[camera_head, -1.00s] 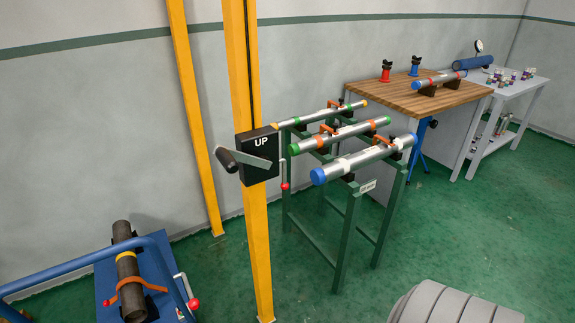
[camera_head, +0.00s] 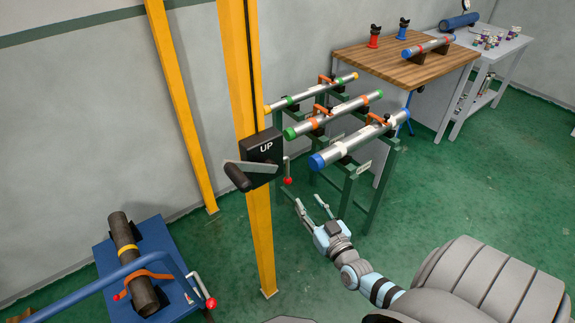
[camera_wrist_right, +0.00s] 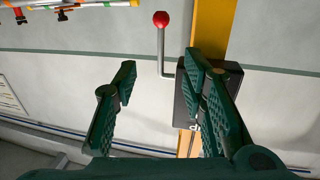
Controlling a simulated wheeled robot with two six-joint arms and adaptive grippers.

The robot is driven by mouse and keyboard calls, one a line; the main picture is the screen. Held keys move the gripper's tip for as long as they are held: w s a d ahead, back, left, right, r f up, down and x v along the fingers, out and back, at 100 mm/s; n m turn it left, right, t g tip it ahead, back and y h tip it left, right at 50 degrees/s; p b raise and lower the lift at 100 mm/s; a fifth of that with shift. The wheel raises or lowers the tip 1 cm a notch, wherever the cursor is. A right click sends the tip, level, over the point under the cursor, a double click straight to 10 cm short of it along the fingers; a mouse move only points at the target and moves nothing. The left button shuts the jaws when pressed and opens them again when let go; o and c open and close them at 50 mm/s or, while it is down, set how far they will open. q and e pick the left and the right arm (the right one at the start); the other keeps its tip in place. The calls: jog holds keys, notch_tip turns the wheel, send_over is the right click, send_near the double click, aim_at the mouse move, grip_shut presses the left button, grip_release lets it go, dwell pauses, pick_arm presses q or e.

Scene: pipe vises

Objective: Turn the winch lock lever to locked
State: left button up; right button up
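The winch (camera_head: 265,147) is a black box marked UP on a yellow post, with a crank and dark grip on its front. The lock lever (camera_head: 287,172) is a thin grey bent rod with a red knob, on the box's right side; its knob hangs low. In the right wrist view the lever (camera_wrist_right: 161,45) appears beyond the gap between my fingers, its knob at the picture's top. My right gripper (camera_head: 309,202) is open and empty, below and right of the lever, apart from it. The fingers also show in the wrist view (camera_wrist_right: 161,68). My left gripper is not in view.
A green rack with several capped pipes (camera_head: 333,150) stands just right of the winch. A blue cart (camera_head: 172,263) with a strapped dark pipe is at lower left. A wooden workbench (camera_head: 385,58) stands behind. Green floor is open at right.

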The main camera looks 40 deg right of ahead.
aim_at(288, 176)
jog(key=b+x, duration=0.2)
jog(key=x, duration=0.2)
jog(key=b+x, duration=0.2)
jog(key=x, duration=0.3)
jog(key=b+x, duration=0.2)
jog(key=x, duration=0.3)
jog(key=shift+a+f, duration=0.1)
jog(key=shift+f, duration=0.25)
jog(key=shift+w+r, duration=0.15)
jog(key=shift+w, duration=0.05)
grip_shut()
